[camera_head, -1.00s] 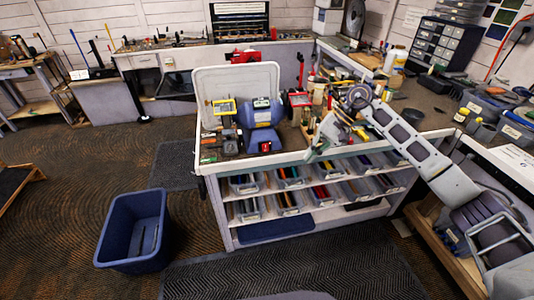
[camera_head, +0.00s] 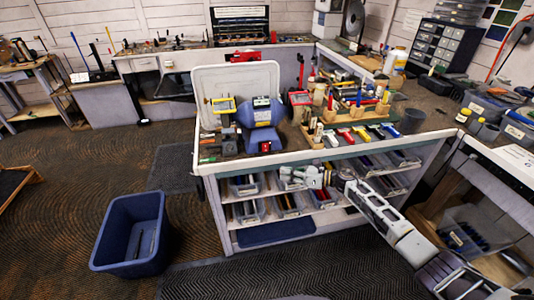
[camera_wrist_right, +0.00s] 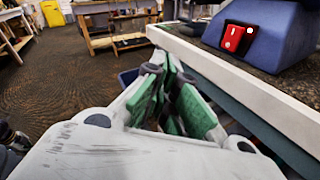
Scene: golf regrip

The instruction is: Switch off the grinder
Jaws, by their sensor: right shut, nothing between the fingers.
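The blue grinder (camera_head: 261,122) stands on the bench top near its front left corner. Its red switch (camera_head: 265,147) is on the front of the base. In the right wrist view the red switch (camera_wrist_right: 238,38) shows white marks on the blue base (camera_wrist_right: 287,32), at the upper right. I cannot tell which way the switch is set. My right gripper (camera_head: 284,176) is in front of the bench's front edge, apart from the grinder. In the wrist view its green-padded fingers (camera_wrist_right: 176,98) are together and empty, left of the bench edge. My left gripper is out of view.
The bench's white edge (camera_wrist_right: 230,77) lies between my right gripper and the switch. Bins of grips (camera_head: 288,204) fill the shelves below. A wooden rack (camera_head: 350,138) with tools stands right of the grinder. A blue tub (camera_head: 108,255) stands on the floor at left.

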